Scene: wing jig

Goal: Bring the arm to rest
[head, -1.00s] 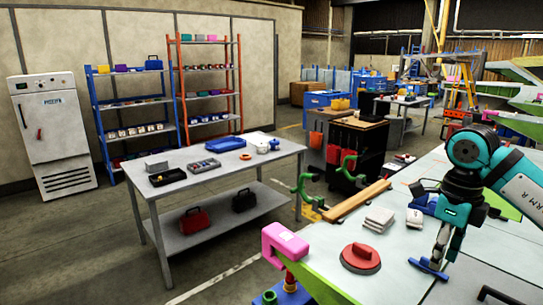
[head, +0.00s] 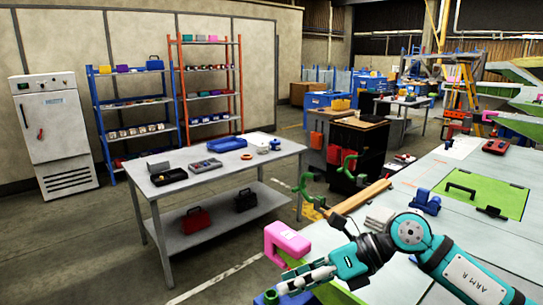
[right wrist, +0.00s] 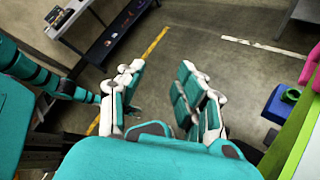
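My right arm, teal and marked "ARM R", crosses the lower right of the head view. My right gripper (head: 295,280) is at the lower middle, in front of the pink clamp (head: 287,242) at the bench corner. In the right wrist view my right gripper (right wrist: 160,80) has its two fingers apart, with only bare floor between them. It holds nothing. A teal linkage that looks like mine shows at the left edge of that view. My left gripper cannot be made out in either view.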

